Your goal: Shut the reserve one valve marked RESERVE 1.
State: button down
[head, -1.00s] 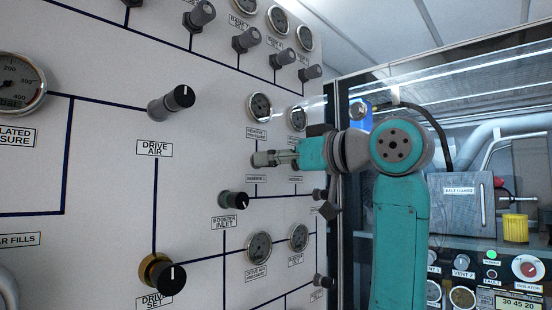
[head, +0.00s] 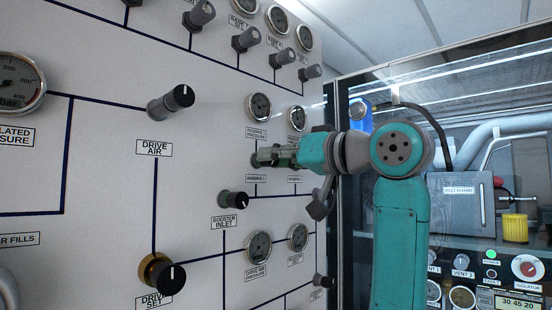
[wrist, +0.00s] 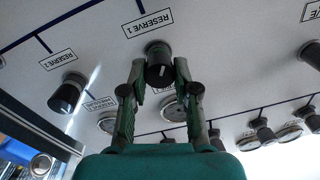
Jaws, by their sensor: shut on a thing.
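The RESERVE 1 valve is a dark round knob (wrist: 158,53) on the pale panel, with a light pointer mark on its face. Its RESERVE 1 label (wrist: 148,22) is beside it in the wrist view. My gripper (wrist: 160,70) has one finger on each side of the knob and is shut on it. In the head view my gripper (head: 278,157) reaches in from the right to the panel, and the knob (head: 257,160) is partly hidden behind the fingers.
The RESERVE 2 knob (wrist: 67,93) is close by on the panel. The BOOSTER INLET knob (head: 232,200) sits below my gripper, and a reserve pressure gauge (head: 259,107) sits above. A glazed cabinet frame (head: 333,180) stands just right of the panel.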

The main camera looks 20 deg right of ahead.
jog(key=shift+f+m+t+h, duration=0.15)
jog(key=shift+m+h, duration=0.2)
jog(key=shift+m, duration=7.25)
jog(key=shift+f+m+t+h, duration=0.15)
jog(key=shift+m+h, duration=0.2)
jog(key=shift+m, duration=7.55)
jog(key=c, duration=0.9)
grip_release()
jog(key=shift+o, duration=0.2)
notch_tip(320, 180, up, 10)
jog(key=shift+r, duration=0.1)
